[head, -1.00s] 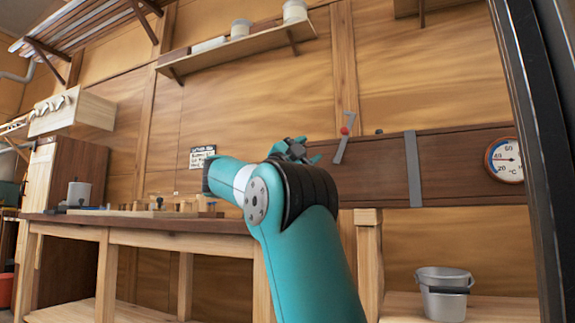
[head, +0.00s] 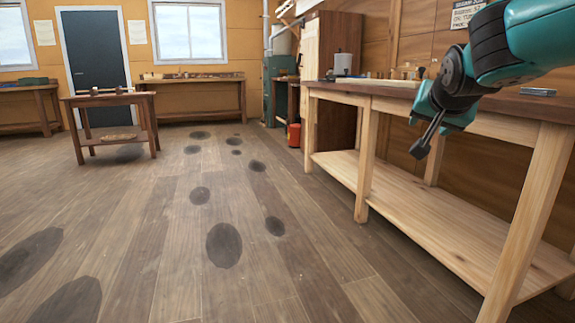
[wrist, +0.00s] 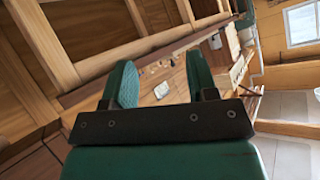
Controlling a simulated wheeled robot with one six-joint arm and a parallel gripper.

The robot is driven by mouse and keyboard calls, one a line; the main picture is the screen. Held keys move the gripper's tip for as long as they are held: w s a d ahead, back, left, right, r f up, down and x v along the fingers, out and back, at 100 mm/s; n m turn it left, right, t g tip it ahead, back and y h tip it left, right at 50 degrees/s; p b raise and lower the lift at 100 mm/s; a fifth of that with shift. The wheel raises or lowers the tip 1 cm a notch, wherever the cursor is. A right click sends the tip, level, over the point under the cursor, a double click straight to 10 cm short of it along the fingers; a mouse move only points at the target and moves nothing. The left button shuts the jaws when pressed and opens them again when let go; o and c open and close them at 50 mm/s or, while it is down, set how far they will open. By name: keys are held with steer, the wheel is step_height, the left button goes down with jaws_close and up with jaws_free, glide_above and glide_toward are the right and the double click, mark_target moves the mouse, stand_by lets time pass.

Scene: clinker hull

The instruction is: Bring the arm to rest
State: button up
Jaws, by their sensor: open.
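My teal arm reaches in from the upper right in the head view. My gripper (head: 428,138) hangs off the front edge of the workbench (head: 336,91), its dark fingers pointing down and to the left. In the wrist view my gripper (wrist: 157,80) shows two green fingers set well apart, with nothing between them. It is open and empty, and I see no contact with the bench.
The long workbench, with a lower shelf (head: 430,215), stands on the right. A small table (head: 105,98) stands further off at the left. The plank floor (head: 160,240) between them is open, with several dark patches. A dark door (head: 95,65) is in the far wall.

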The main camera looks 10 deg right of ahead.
steer(key=s+a+f+n+g+y+p, duration=0.1)
steer(key=s+a+f+n+g+y, duration=0.2)
steer(key=s+a, duration=0.4)
steer(key=s+a+f+n+g+y+p, duration=0.1)
steer(key=s+a+f+n+y+p, duration=0.25)
steer(key=a, duration=0.55)
steer(key=s+a+f+n+g+y, duration=0.1)
steer(key=s+a+f+n+g, duration=0.2)
steer(key=s, duration=0.5)
steer(key=s+a+f+n+g+y, duration=0.1)
steer(key=s+a+n+g, duration=0.2)
steer(key=s+a+n, duration=0.35)
step_height(320, 180, up, 37)
steer(key=s+d+m+p, duration=0.1)
steer(key=s+p, duration=0.2)
steer(key=p, duration=3.5)
steer(key=shift+d+g, duration=0.25)
steer(key=shift+g, duration=0.05)
steer(key=shift+r, duration=0.1)
